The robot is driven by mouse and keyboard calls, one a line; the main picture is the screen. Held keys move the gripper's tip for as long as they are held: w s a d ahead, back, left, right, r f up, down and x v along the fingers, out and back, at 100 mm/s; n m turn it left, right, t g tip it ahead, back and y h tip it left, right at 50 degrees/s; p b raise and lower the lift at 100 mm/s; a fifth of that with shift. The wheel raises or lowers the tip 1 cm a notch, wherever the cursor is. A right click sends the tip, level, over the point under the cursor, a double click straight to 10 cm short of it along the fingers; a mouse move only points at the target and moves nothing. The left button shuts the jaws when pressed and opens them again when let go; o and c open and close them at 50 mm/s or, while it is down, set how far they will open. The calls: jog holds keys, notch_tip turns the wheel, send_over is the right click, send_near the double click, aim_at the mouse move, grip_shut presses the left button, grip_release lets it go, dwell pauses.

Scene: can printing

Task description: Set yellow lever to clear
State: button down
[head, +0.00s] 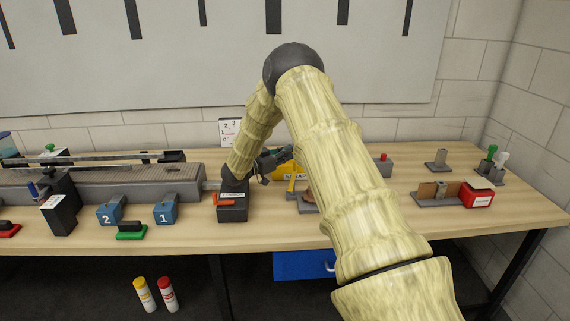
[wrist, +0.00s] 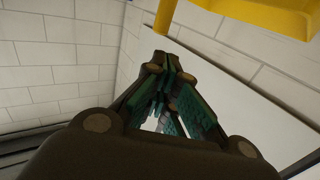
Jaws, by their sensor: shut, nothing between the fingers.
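A yellow lever (head: 291,184) stands at the middle of the table, in front of a yellow housing (head: 283,172) with a partly hidden dark-lettered label. My gripper (head: 284,155) is shut and empty, just above the yellow housing in the head view. My arm hides the right part of this area. In the wrist view, the gripper's teal-padded fingers (wrist: 164,68) come together at the tips. A yellow part (wrist: 265,22) fills the upper right there, apart from the fingers; I cannot tell which piece it is. The lever's set position cannot be read.
A dark box with an orange-red lever (head: 223,199) stands left of the yellow housing. Blue blocks marked 2 (head: 109,212) and 1 (head: 166,211) and a conveyor (head: 130,183) are further left. A red box (head: 477,195) is at right. The table's front right is mostly clear.

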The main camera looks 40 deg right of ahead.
notch_tip(320, 180, up, 6)
dwell(0.4)
dwell(0.5)
